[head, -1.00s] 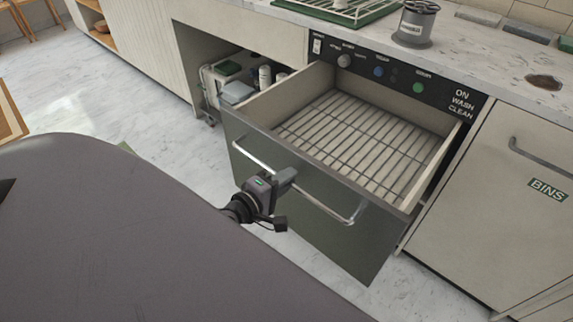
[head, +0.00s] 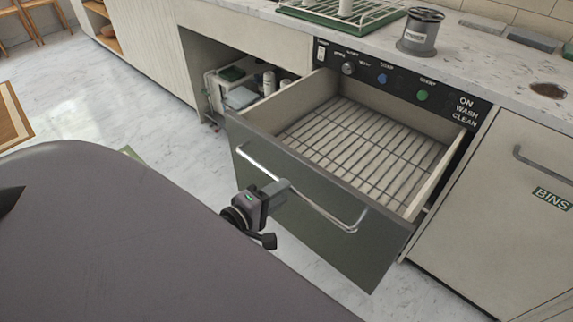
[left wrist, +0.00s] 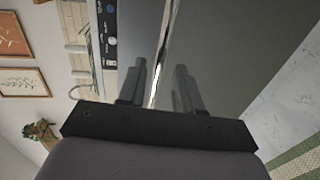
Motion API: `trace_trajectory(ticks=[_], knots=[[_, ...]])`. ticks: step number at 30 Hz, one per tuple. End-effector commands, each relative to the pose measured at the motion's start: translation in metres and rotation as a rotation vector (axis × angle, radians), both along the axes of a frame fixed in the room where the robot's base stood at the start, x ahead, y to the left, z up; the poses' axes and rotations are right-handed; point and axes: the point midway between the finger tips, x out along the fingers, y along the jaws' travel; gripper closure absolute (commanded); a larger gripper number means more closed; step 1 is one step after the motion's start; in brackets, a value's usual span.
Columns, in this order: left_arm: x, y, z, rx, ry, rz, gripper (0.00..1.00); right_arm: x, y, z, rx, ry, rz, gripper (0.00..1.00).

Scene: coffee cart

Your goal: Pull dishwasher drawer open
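The dishwasher drawer (head: 318,195) stands pulled well out under the counter in the head view. Its grey front carries a long metal bar handle (head: 325,212), and its wire rack (head: 360,140) is empty. My left gripper (head: 284,188) is at the left-middle part of the handle. In the left wrist view its two fingers (left wrist: 162,85) are apart, with the shiny handle bar (left wrist: 166,45) running between or just beyond them and room beside it. The fingertips partly overlap the bar in the head view. My right gripper is not in view.
The control panel (head: 400,84) sits above the drawer. A cabinet marked BINS (head: 500,200) is to the right, with its own handle. An open bay (head: 240,90) with containers is to the left. The counter (head: 470,50) holds a green rack and a metal tin. The floor before the drawer is partly clear.

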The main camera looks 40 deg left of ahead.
Motion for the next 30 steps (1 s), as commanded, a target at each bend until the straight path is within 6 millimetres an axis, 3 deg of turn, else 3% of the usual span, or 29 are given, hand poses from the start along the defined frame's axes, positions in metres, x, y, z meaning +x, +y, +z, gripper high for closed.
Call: trace_trajectory(ticks=[9, 30], knots=[[-0.031, 0.002, 0.006, 0.001, 0.001, -0.001, 0.66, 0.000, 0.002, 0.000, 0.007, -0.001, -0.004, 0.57], [-0.034, 0.002, 0.007, 0.006, 0.002, -0.003, 0.66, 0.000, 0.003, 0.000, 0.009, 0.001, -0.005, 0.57]])
